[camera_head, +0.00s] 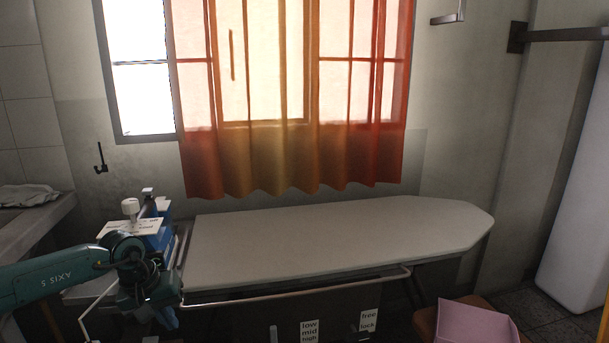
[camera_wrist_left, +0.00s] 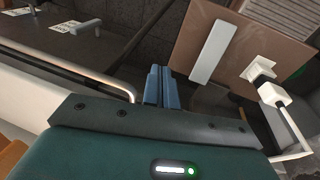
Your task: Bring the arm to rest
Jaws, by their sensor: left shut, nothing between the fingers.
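My left arm (camera_head: 55,283) comes in from the left in the head view. Its gripper (camera_head: 168,318) points down beside the left end of the ironing board (camera_head: 330,238), near the board's front rail. In the left wrist view the two blue fingers (camera_wrist_left: 161,88) are together with nothing between them. The fingers look apart from the things around them. My right gripper is not in view.
Blue and white items (camera_head: 160,212) stand at the board's left end, close behind my wrist. A pink box (camera_head: 478,322) is at the lower right. Labelled levers (camera_head: 310,332) are below the board. The board's top is clear. An orange curtain (camera_head: 290,150) hangs behind.

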